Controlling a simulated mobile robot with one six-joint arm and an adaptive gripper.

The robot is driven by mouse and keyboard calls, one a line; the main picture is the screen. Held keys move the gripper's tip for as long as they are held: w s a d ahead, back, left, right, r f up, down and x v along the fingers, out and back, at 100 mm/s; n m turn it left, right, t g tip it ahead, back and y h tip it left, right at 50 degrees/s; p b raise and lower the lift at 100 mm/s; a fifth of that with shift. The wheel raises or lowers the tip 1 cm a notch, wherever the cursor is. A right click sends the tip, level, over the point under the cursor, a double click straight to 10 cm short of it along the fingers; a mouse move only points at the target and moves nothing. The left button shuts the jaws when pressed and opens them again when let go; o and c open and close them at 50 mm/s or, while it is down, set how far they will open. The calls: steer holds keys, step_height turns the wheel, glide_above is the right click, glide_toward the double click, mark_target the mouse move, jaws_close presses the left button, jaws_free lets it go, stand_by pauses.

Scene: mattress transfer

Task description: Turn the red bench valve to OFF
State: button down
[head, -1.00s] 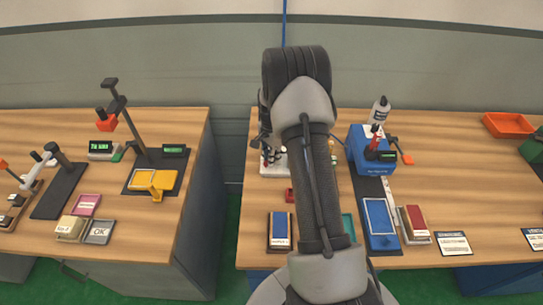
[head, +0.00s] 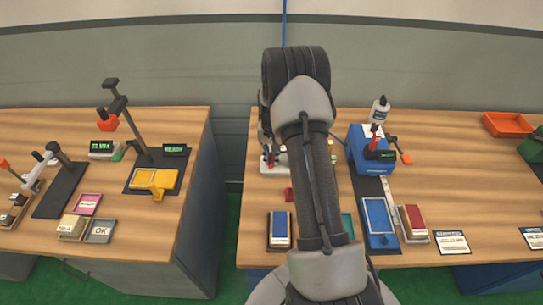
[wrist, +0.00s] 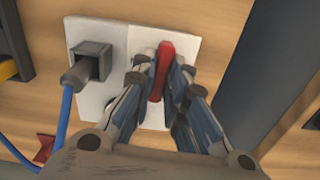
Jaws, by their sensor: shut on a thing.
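The red valve handle (wrist: 164,58) stands on a white plate (wrist: 206,50) in the wrist view. It runs almost up and down in the picture, its top leaning slightly right. My gripper (wrist: 160,80) has a finger on each side of the handle and is shut on it. The fingers cover the handle's lower sides, and I cannot read any ON or OFF marking. In the head view, my arm hides most of the valve and the gripper; a bit of red shows at the white plate's (head: 268,170) edge.
A grey socket box (wrist: 92,60) with a plug and blue cable (wrist: 64,122) sits left of the valve. A small red piece (wrist: 44,148) lies lower left. A blue machine (head: 368,155) with a bottle stands right of my arm. Another bench is at left.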

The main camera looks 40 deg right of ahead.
mark_target(271, 158)
steer(key=shift+n, duration=0.5)
steer(key=c, duration=1.6)
jaws_free()
step_height(271, 158, up, 12)
